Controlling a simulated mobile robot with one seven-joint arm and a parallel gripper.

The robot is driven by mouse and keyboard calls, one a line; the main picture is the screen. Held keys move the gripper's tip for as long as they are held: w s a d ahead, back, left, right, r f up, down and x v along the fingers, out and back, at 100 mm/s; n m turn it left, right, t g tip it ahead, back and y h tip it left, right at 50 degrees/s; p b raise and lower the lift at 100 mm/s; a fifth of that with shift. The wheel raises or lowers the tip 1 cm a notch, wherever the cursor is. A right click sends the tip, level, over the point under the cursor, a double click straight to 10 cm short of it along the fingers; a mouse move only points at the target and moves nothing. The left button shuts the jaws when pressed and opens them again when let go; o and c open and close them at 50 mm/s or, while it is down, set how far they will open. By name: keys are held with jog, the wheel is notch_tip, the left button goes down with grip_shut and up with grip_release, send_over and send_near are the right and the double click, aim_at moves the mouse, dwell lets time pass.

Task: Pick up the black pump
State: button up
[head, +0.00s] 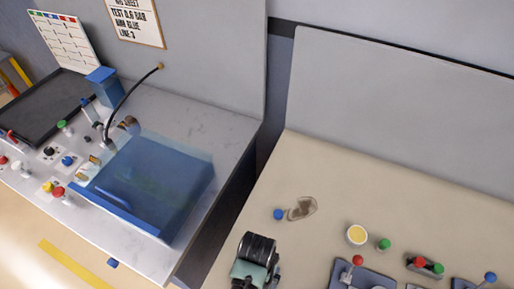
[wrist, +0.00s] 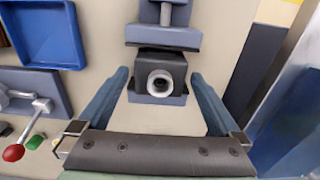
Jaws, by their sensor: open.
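A dark block with a round pale metal port, which looks like the black pump (wrist: 176,67), shows in the middle of the wrist view. It sits in or against a blue-grey holder (wrist: 148,99), with a blue-grey clamp-like part (wrist: 165,36) just beyond it. My gripper (wrist: 159,73) is open, with one blue finger to the left of the block and one to the right. Both fingers look clear of it, and nothing is held. I cannot make out the pump in the head view.
In the wrist view a blue tray (wrist: 41,62) lies upper left, and a red-knobbed lever (wrist: 13,153) lower left. In the head view a translucent blue tank (head: 150,185) stands on the left counter. A yellow-topped cup (head: 357,235) and red-knobbed fixture (head: 358,261) are on the beige bench.

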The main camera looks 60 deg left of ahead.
jog(key=shift+f, duration=0.25)
jog(key=c, duration=1.5)
jog(key=shift+r, duration=0.1)
